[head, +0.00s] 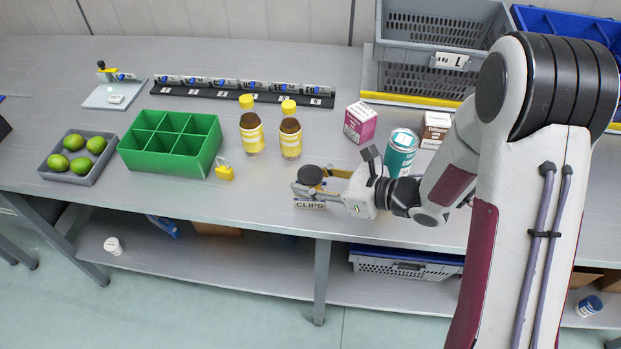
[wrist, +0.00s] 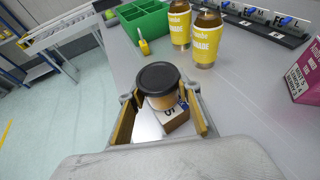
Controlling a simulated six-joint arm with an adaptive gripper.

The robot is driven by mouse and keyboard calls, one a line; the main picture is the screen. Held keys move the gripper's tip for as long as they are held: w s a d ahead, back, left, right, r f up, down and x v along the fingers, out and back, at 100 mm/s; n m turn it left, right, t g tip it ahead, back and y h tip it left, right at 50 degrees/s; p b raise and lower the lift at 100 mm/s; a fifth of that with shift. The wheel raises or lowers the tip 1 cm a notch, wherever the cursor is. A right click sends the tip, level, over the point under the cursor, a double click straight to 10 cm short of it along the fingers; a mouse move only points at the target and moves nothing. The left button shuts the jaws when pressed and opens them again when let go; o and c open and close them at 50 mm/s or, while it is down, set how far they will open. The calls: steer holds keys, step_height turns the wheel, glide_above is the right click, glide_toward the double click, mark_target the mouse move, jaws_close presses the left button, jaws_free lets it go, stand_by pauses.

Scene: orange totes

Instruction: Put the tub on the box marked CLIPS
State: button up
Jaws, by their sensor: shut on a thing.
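The tub, with a black lid (head: 310,175) and a tan body, is between the fingers of my gripper (head: 318,186). In the wrist view the tub (wrist: 159,78) stands upright between the two yellow-lined fingers of my gripper (wrist: 160,100), which is shut on it. The box marked CLIPS (head: 310,205) is directly below the tub near the table's front edge, partly hidden by my gripper. It also shows under the tub in the wrist view (wrist: 174,121). I cannot tell whether the tub touches the box top.
A teal can (head: 401,152), a pink box (head: 360,122) and a brown-white box (head: 435,129) stand close to my arm. Two yellow-labelled bottles (head: 290,138), a yellow padlock (head: 224,172) and a green divided tray (head: 170,143) are to the left. The front edge is near.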

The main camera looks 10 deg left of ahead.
steer(key=shift+f, duration=0.1)
steer(key=o, duration=1.2)
steer(key=shift+d, duration=0.1)
steer(key=shift+v, duration=6)
